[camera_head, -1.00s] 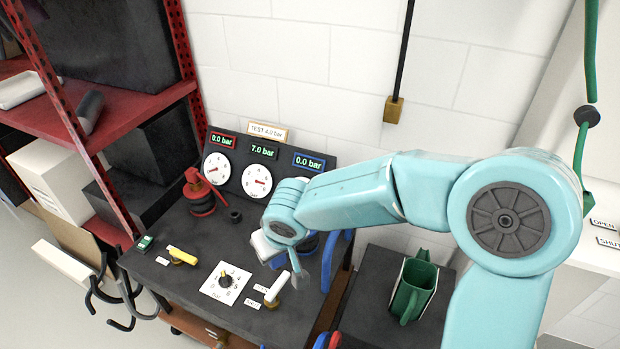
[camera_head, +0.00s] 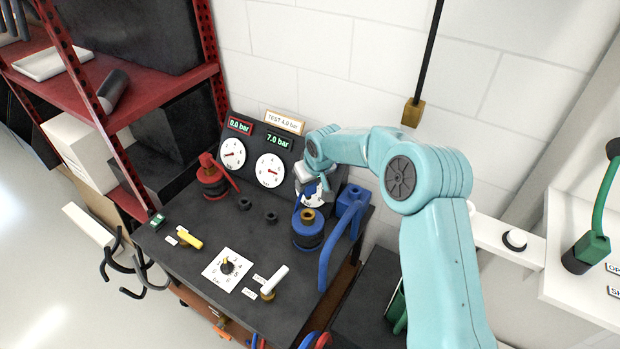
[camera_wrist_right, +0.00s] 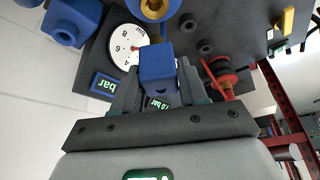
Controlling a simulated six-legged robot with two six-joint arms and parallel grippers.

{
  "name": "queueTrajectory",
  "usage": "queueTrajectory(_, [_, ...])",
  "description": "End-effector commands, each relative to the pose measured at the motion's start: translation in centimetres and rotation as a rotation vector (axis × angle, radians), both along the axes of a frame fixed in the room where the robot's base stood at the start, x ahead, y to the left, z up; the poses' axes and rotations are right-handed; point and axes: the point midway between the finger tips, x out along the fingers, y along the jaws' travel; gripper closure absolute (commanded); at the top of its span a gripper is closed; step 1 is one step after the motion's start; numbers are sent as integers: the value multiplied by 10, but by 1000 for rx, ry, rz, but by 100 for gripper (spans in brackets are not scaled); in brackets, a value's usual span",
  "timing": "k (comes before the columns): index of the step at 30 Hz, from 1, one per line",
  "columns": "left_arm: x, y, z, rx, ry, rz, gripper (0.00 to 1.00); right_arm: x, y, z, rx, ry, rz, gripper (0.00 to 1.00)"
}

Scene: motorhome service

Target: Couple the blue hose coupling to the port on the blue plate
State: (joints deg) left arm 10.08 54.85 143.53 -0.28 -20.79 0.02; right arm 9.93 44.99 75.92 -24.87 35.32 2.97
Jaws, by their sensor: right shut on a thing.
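My right gripper (camera_head: 308,185) is beside the blue-side gauge, behind a blue cylinder (camera_head: 308,232) with a brass-coloured ring on top and a dark base. In the right wrist view, its fingers are shut on a blue block (camera_wrist_right: 158,68). I cannot tell whether this block is the hose coupling, a cap or a lever end. The blue cylinder's brass ring (camera_wrist_right: 155,5) shows at the top of that view, apart from the fingers. A blue fitting (camera_head: 352,197) with a blue hose (camera_head: 326,258) stands right of the cylinder. No blue plate can be told clearly. My left gripper is out of view.
A red fitting (camera_head: 211,180) with a lever-like arm stands at the bench's left. Two small dark knobs (camera_head: 257,210), a yellow handle (camera_head: 189,240), a dial (camera_head: 228,266) and a white-handled valve (camera_head: 273,283) are on the bench (camera_head: 205,222). A gauge panel is behind.

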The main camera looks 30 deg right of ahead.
Motion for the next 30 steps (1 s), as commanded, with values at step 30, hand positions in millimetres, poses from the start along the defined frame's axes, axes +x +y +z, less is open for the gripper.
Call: queueTrajectory(30, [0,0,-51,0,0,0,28,-2,1,-54,1,-2,0,90])
